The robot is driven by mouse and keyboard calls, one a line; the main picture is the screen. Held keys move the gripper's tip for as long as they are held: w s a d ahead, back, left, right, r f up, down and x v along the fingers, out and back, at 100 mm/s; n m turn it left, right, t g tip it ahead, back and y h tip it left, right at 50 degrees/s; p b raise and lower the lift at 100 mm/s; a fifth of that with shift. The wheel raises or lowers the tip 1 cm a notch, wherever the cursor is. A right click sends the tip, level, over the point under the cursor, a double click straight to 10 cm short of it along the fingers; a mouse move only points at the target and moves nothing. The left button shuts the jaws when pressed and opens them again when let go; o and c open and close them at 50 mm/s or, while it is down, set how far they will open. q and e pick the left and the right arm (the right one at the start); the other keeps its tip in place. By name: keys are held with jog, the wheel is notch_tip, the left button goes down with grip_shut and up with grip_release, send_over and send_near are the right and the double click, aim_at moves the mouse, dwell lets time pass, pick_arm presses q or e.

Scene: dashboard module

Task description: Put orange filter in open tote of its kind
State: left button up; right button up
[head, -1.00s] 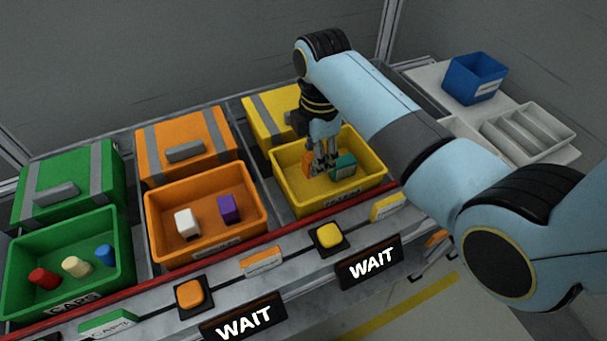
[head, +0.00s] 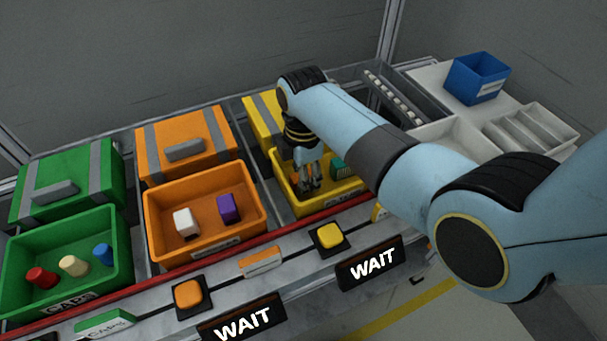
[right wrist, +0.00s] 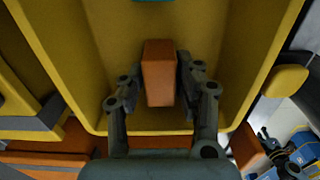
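The orange filter (right wrist: 159,75) is a small orange block inside the open yellow tote (head: 336,197). My right gripper (head: 308,185) reaches down into the left part of this tote. In the right wrist view its fingers (right wrist: 160,80) stand at both sides of the orange filter, seemingly closed on it. In the head view the fingers largely hide the filter, and I cannot tell whether it touches the tote floor. A teal filter (head: 341,167) is in the same tote, to the right of the gripper. My left gripper is not in view.
An open orange tote (head: 155,240) holds a white and a purple block. An open green tote (head: 122,270) holds several caps. Closed totes stand behind. A red rail, buttons and two WAIT signs (head: 370,264) run along the front. A blue bin (head: 470,80) stands back right.

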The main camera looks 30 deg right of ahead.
jog(key=shift+o, duration=1.4)
jog(key=shift+r, duration=0.15)
notch_tip(320, 180, up, 12)
jog(key=p, duration=0.1)
jog(key=shift+p, duration=0.35)
